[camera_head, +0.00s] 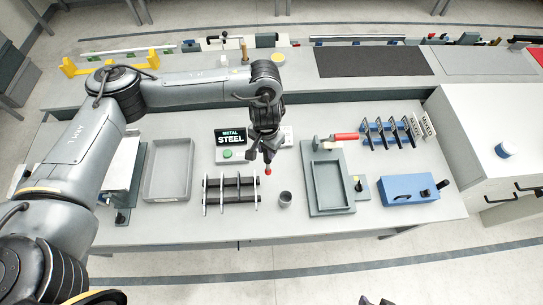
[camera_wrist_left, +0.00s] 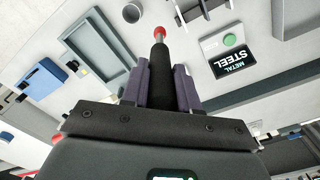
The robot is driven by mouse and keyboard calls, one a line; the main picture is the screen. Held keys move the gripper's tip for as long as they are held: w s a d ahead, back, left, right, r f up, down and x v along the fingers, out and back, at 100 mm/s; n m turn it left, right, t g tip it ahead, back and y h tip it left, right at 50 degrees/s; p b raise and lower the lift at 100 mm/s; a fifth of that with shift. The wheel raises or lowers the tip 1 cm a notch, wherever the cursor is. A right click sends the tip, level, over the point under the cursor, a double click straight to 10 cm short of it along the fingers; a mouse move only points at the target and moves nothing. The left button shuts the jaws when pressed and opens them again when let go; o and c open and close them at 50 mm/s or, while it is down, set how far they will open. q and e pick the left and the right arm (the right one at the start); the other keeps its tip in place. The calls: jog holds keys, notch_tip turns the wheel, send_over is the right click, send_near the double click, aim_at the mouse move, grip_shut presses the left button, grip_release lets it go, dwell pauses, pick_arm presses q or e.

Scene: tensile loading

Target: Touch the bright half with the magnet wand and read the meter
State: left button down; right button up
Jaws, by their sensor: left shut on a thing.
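My left gripper (camera_head: 265,143) is shut on the magnet wand, a dark rod with a red tip (camera_head: 267,171). It points down over the bench, beside a dark rack (camera_head: 238,196) with several pale upright plates. In the left wrist view the wand (camera_wrist_left: 160,62) stands between the jaws (camera_wrist_left: 160,85), its red tip clear of any surface. The meter (camera_head: 230,138) has a black display reading "METAL STEEL" and a green button; it also shows in the left wrist view (camera_wrist_left: 230,58). I cannot tell which piece is the bright half. Dark tips at the bottom edge may be my right gripper (camera_head: 376,301).
A grey cup (camera_head: 285,199) stands right of the rack. A grey tray (camera_head: 168,196) lies left. A grey-green fixture (camera_head: 328,205) with a red-handled tool (camera_head: 344,137), a blue box (camera_head: 409,196) and a blue-and-black rack (camera_head: 388,147) with label cards stand right.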

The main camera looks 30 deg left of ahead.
pick_arm(q)
jog(key=a+f+n+b, duration=0.1)
jog(key=a+f+b, duration=0.5)
jog(key=f+b, duration=0.4)
notch_tip(320, 180, down, 3)
jog(key=shift+s+b, duration=0.3)
jog(key=shift+b, duration=0.05)
dwell(0.7)
jog(key=shift+f, duration=0.45)
dwell(0.6)
dwell(0.5)
dwell(0.8)
jog(key=shift+f+p, duration=0.1)
jog(key=shift+p, duration=0.3)
dwell(0.4)
jog(key=shift+a, duration=0.1)
dwell(0.4)
